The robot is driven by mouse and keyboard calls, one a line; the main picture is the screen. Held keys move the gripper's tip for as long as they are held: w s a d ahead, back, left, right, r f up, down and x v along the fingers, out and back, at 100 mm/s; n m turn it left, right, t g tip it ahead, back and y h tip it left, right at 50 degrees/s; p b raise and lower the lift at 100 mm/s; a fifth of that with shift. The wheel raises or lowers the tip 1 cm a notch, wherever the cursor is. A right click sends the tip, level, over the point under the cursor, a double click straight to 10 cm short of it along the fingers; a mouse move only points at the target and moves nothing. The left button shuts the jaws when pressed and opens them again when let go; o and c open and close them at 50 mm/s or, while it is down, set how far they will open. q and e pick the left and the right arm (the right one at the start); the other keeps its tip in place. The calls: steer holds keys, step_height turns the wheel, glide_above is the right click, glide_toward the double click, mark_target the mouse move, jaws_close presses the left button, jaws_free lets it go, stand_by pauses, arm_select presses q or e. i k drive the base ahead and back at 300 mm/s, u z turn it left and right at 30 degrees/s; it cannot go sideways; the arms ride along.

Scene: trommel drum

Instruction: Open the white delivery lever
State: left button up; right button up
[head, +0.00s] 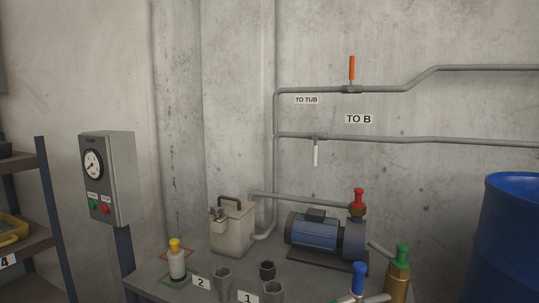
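The white lever (316,155) hangs straight down from a valve on the lower grey wall pipe (420,139). The sign "TO B" (359,118) is on the wall just above that pipe, to the right of the lever. An orange lever (352,68) stands upright on the upper pipe (400,88), with the sign "TO TUB" (307,100) below that pipe to its left. Neither of my grippers shows in the head view, and nothing touches the white lever.
A blue pump (313,231) with a red-handled valve (358,199) stands on the bench below the lever. Green (402,252) and blue (359,275) handles are at the front right. A blue drum (510,240) stands right; a gauge box (110,178) stands left. The wall around the lever is clear.

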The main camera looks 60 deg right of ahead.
mark_target(315, 156)
steer(key=u, duration=0.05)
steer(key=k, duration=0.85)
steer(key=z, duration=1.1)
steer(key=i, duration=0.5)
